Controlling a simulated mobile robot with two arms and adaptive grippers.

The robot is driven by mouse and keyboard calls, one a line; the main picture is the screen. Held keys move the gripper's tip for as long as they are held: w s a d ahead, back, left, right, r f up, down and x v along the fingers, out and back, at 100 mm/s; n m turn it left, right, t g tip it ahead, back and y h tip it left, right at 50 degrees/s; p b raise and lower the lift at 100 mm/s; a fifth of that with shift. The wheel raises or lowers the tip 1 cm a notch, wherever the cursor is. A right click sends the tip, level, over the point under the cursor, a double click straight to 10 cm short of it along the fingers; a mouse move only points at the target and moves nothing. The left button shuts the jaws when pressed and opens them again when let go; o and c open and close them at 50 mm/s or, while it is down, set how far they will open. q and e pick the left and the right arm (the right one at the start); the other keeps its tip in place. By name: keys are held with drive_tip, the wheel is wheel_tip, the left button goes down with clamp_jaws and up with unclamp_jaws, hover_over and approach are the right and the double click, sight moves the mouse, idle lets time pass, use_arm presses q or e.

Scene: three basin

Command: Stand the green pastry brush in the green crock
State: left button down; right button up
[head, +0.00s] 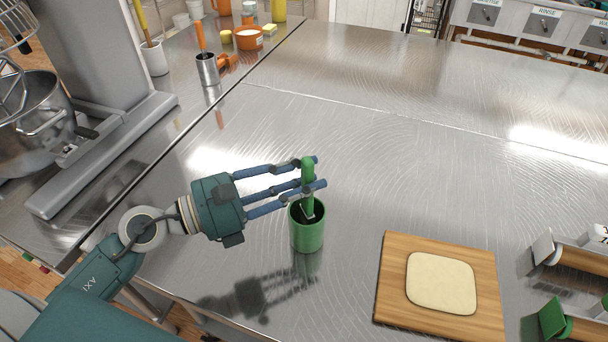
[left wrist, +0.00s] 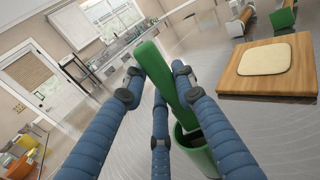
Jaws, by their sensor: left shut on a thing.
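The green crock (head: 307,235) stands upright on the steel table in the head view. My left gripper (head: 313,173) is shut on the green pastry brush (head: 308,172), its three blue fingers around the handle. The brush is held roughly upright over the crock, handle up, and its lower end is at or just inside the crock's mouth. How deep it reaches is hard to tell. In the left wrist view the brush handle (left wrist: 160,75) slants between the fingers, and the crock (left wrist: 194,150) is partly hidden behind a finger. My right gripper is not in view.
A wooden board (head: 384,290) with a flat dough piece (head: 441,282) lies right of the crock. Green-ended tools (head: 552,318) lie at the right edge. A steel cup (head: 207,70) and a mixer (head: 100,90) stand at the left. The table behind the crock is clear.

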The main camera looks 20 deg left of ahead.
use_arm(q)
drive_tip(key=shift+f+b, duration=1.7)
drive_tip(key=shift+f, duration=0.3)
drive_tip(key=c, duration=1.3)
unclamp_jaws()
drive_tip(key=b+v, duration=0.2)
drive_tip(key=v, duration=0.1)
drive_tip(key=shift+r, duration=0.1)
drive_tip(key=v, duration=1.2)
